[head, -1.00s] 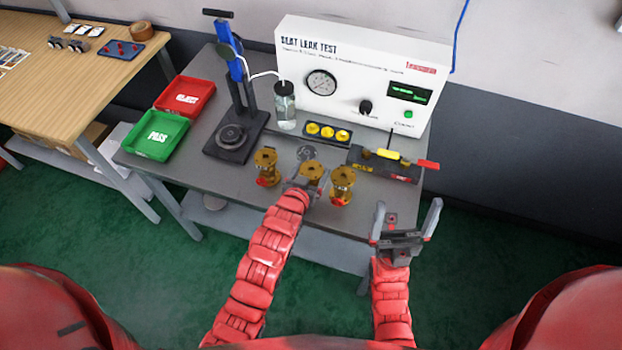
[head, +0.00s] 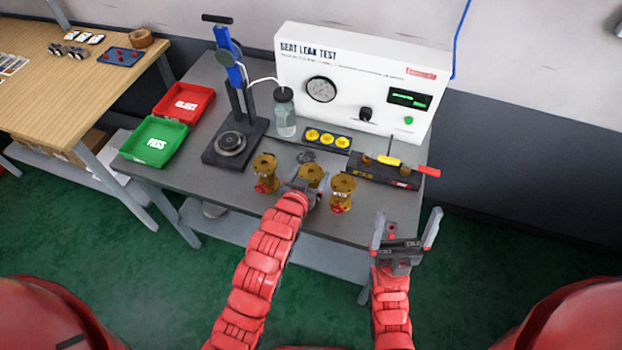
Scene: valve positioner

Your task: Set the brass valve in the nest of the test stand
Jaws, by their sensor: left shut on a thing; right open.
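Three brass valves stand in a row at the front of the grey table: a left one (head: 265,173), a middle one (head: 311,176) and a right one (head: 341,193). My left gripper (head: 308,188) is shut on the middle valve; its fingers and the valve's lower part are mostly hidden by the wrist. I cannot tell whether that valve touches the table. The test stand (head: 237,100), with a blue column and black base, stands to the left behind. Its round nest (head: 230,142) is empty. My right gripper (head: 405,233) is open and empty, in front of the table's right edge.
A green PASS tray (head: 154,141) and a red tray (head: 184,102) lie left of the stand. A bottle (head: 285,112), a leak test box (head: 354,80), a holder with yellow caps (head: 327,138) and a black fixture (head: 384,170) stand behind the valves.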

